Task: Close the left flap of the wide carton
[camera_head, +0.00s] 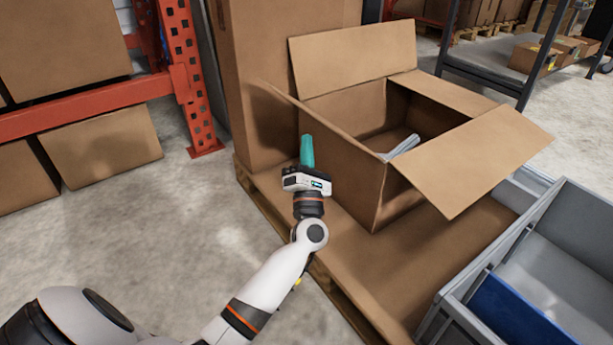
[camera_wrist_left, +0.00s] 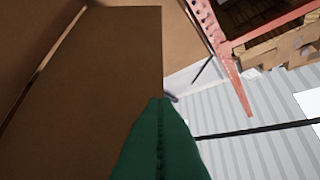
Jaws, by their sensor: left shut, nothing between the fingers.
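The wide carton (camera_head: 400,201) stands open on a pallet in the head view. Its left flap (camera_head: 322,120) sticks out to the left and shows almost edge-on. In the left wrist view a large brown panel (camera_wrist_left: 105,75), which looks like this flap, fills the left half. My left gripper (camera_head: 307,152) has teal fingers that are shut and empty. It is beside the carton's left side, close to the flap; I cannot tell whether they touch. The fingertips also show in the left wrist view (camera_wrist_left: 160,102). My right gripper is out of view.
The carton's back flap (camera_head: 355,57) stands up and its front-right flap (camera_head: 478,162) slopes outward. A grey item (camera_head: 402,147) lies inside. A tall box (camera_head: 262,125) stands behind, grey bins (camera_head: 575,235) at right, and an orange rack (camera_head: 185,75) at left.

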